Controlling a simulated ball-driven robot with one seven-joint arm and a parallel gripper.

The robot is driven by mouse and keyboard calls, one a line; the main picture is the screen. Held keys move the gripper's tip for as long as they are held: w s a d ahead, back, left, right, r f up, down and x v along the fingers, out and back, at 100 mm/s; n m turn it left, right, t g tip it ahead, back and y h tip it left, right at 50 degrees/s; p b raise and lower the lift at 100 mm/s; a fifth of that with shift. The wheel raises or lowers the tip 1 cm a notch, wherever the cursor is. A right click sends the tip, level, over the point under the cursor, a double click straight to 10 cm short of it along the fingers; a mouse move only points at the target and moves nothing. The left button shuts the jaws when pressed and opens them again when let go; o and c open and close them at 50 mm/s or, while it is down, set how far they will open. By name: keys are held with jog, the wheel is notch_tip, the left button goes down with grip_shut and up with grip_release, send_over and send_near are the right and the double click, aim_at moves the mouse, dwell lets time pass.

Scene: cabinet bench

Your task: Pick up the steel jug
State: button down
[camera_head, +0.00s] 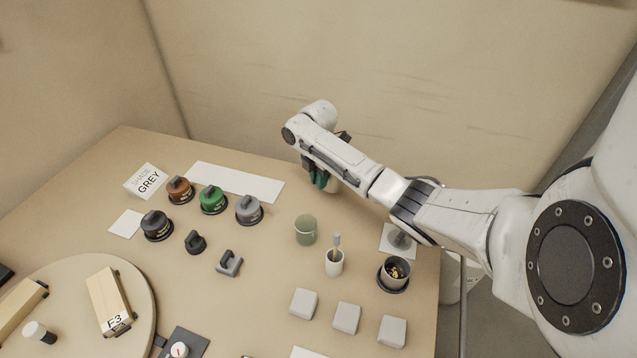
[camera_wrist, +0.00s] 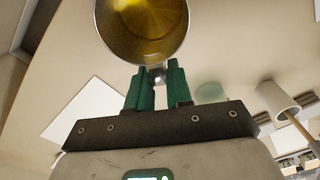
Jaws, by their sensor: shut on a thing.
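The steel jug (camera_wrist: 142,28) shows at the top of the wrist view as a round metal vessel with yellow liquid inside. Its upper edge is cut off by the frame. My gripper (camera_wrist: 158,80) has green fingers, and they are shut on a small metal part at the jug's near side, likely its handle. In the head view my gripper (camera_head: 320,178) is over the back of the bench, and my arm hides most of the jug. I cannot tell whether the jug touches the bench.
A green translucent cup (camera_head: 305,230), a white pot with a tool (camera_head: 334,263) and a dark pot with small bits (camera_head: 394,272) stand in front.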

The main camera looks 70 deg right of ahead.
jog(key=s+a+r+p, duration=0.6)
jog(key=s+a+r, duration=0.3)
jog(key=a+r, duration=0.1)
jog(key=shift+a+p, duration=0.15)
jog(key=shift+p, duration=0.25)
dwell(0.4)
